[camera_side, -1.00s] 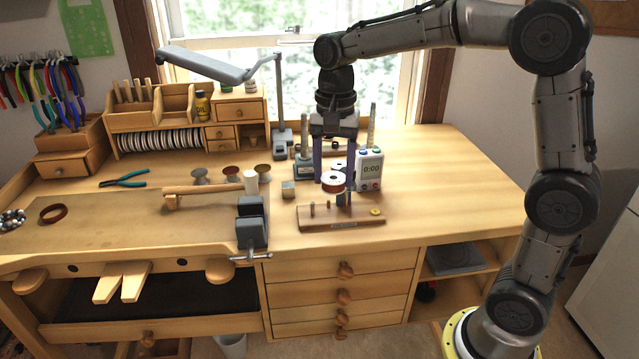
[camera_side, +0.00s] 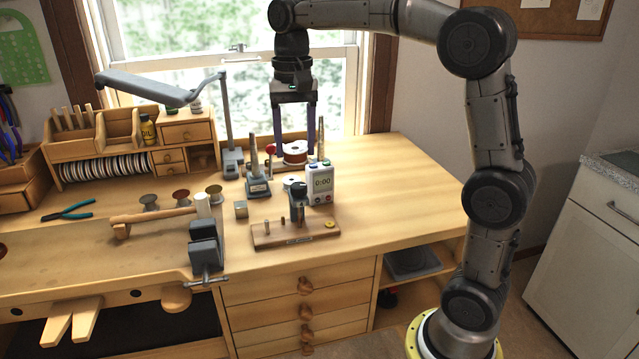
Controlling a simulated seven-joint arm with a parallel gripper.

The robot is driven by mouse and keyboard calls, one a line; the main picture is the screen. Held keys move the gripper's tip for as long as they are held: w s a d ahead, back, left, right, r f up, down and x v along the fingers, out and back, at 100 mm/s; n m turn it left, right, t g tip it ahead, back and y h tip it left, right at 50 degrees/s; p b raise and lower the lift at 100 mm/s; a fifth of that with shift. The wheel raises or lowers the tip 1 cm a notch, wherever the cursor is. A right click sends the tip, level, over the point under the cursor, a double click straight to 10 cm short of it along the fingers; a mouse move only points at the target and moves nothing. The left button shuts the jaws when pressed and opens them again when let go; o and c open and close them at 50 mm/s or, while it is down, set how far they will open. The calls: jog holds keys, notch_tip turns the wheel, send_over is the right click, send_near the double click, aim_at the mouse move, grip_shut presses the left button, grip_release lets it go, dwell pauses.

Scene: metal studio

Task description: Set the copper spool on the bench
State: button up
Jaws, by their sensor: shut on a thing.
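The copper spool (camera_side: 295,157), with pale flanges and a reddish-brown winding, hangs between the two dark purple fingers of my gripper (camera_side: 295,150). The gripper is shut on it, toward the back of the bench (camera_side: 390,185). The spool looks upright. The timer and a grey cone-topped tool are in front of it or beside it, and I cannot tell whether its underside touches the bench top. A wooden peg stand (camera_side: 268,240) with short pegs, a dark upright piece and a yellow disc lies nearer the front.
Grey, reddish and brass-coloured spools (camera_side: 181,195) stand to the left, near a mallet (camera_side: 150,217) and a vise (camera_side: 205,248). The bench's right side is clear.

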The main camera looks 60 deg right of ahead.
jog(key=w+d+f+m, duration=0.15)
jog(key=w+d, duration=0.25)
jog(key=d, duration=0.4)
jog(key=w+d+f, duration=0.3)
jog(key=d, duration=0.6)
jog(key=shift+m, duration=0.55)
jog(key=d+f, duration=0.1)
jog(key=f, duration=0.2)
jog(key=d+f, duration=0.1)
jog(key=f, duration=0.2)
jog(key=d+f, duration=0.2)
jog(key=f, duration=0.1)
jog(key=shift+s+d, duration=0.1)
jog(key=shift+s, duration=0.25)
jog(key=shift+f, duration=2.15)
jog(key=shift+f, duration=0.1)
jog(key=o, duration=1.4)
jog(key=shift+f, duration=0.1)
jog(key=shift+c, duration=0.2)
